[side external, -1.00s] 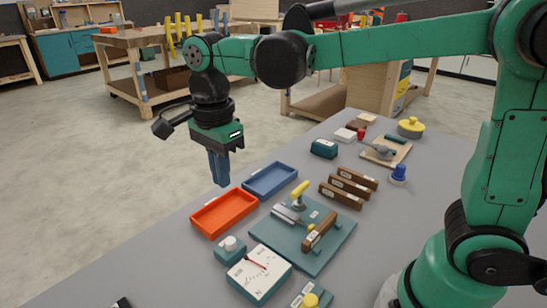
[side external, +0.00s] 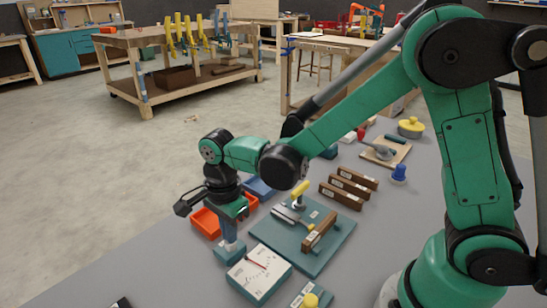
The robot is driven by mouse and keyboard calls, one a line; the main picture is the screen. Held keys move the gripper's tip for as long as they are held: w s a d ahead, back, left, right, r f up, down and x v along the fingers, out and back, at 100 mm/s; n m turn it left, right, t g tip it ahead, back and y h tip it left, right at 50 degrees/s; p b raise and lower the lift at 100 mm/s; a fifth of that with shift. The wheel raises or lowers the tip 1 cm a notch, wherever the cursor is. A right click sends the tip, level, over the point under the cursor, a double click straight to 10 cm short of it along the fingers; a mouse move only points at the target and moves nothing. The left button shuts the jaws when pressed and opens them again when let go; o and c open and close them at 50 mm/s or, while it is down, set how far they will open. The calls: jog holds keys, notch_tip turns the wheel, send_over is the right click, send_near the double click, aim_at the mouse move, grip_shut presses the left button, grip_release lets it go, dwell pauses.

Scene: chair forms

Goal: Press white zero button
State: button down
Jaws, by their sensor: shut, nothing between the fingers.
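The white button sits on top of a small teal box (side external: 228,257), left of the white-faced dial gauge (side external: 259,272). In the side external view my gripper (side external: 228,241) points straight down over this box, its fingers together and empty. The fingertips are at the button and hide most of it; a little white (side external: 230,247) shows around them. I cannot tell whether the button is pressed down.
An orange tray (side external: 207,223) and a blue tray (side external: 262,190) lie behind my gripper, partly hidden by it. A teal board (side external: 318,255) with a clamp and a wooden-handled piece lies to the right. Several brown blocks (side external: 341,197) stand beyond it. The grey table's front left is mostly clear.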

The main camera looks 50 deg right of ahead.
jog(key=shift+f, duration=0.1)
jog(key=shift+f, duration=0.95)
jog(key=shift+r, duration=0.1)
notch_tip(320, 180, up, 14)
dwell(0.7)
